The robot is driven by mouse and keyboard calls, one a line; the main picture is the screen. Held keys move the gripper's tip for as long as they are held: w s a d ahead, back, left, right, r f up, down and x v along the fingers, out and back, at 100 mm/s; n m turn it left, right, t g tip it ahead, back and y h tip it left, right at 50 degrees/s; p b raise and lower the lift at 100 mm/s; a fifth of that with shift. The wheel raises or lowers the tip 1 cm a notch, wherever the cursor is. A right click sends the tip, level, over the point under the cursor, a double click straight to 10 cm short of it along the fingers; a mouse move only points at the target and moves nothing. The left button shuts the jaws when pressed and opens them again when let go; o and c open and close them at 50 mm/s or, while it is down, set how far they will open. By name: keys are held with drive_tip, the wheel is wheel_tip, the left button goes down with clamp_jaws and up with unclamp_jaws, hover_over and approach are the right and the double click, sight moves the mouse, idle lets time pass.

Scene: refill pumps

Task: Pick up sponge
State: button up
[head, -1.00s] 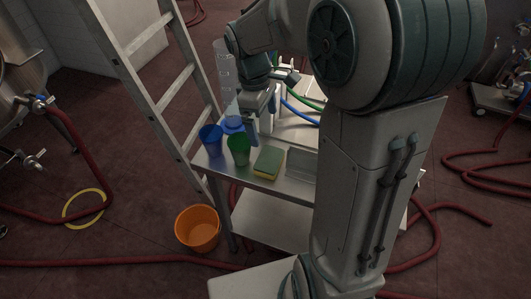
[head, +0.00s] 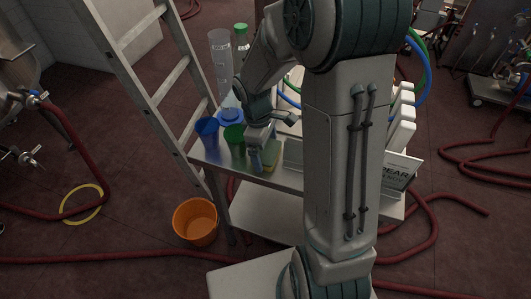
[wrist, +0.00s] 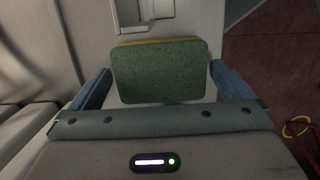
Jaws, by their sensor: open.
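The sponge (wrist: 160,72), green on its upper face with a yellow layer below, lies on the metal table. In the wrist view it sits between the two blue-grey fingers of my gripper (wrist: 160,88), which are apart, with a gap on both sides. In the head view my gripper (head: 257,163) points down over the sponge (head: 272,158) and hides much of it. I cannot tell the exact height of the fingertips over the table.
A green cup (head: 234,140) and a blue cup (head: 207,133) stand just left of my gripper. A clear cylinder (head: 221,60) and a green-capped bottle (head: 241,36) stand behind. A ladder (head: 160,65) leans left of the table. An orange bucket (head: 195,222) is on the floor.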

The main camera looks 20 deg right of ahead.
sight(265, 150)
drive_tip(key=shift+f, duration=0.15)
drive_tip(key=c, duration=0.8)
wheel_tip(265, 150, up, 10)
drive_tip(key=shift+p, duration=0.3)
drive_tip(key=shift+o, duration=0.4)
